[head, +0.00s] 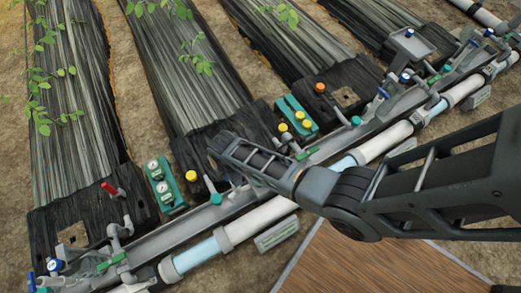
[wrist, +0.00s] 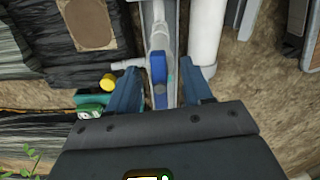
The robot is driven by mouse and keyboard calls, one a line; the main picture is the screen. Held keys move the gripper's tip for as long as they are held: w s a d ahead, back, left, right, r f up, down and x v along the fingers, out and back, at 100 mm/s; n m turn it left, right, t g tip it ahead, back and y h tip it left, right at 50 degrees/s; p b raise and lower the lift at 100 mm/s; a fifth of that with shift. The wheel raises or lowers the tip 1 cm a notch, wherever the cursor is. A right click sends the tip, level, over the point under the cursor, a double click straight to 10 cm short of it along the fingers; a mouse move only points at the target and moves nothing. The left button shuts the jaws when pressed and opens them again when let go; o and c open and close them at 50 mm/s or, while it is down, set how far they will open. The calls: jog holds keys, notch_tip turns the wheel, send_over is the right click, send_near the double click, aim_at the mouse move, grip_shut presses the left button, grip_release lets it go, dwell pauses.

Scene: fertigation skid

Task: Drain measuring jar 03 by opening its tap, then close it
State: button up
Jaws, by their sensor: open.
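My gripper (wrist: 160,82) is open, with one finger on each side of a blue tap lever (wrist: 159,68). The lever sits on a grey valve body in line with a pipe, and no contact with the fingers is clear. In the head view my gripper (head: 222,148) is over the middle of the pipe skid, and my arm hides what lies below it. Clear pale-blue tube sections (head: 195,256) show along the white pipe. I cannot read which of them, if any, is measuring jar 03, or its liquid level.
In the wrist view a white pipe (wrist: 207,35) runs close right of the fingers. A wooden deck (head: 370,265) lies at the front.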

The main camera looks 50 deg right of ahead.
notch_tip(320, 180, up, 10)
jog(key=p, duration=0.9)
jog(key=shift+p, duration=0.3)
jog(key=shift+f, duration=0.1)
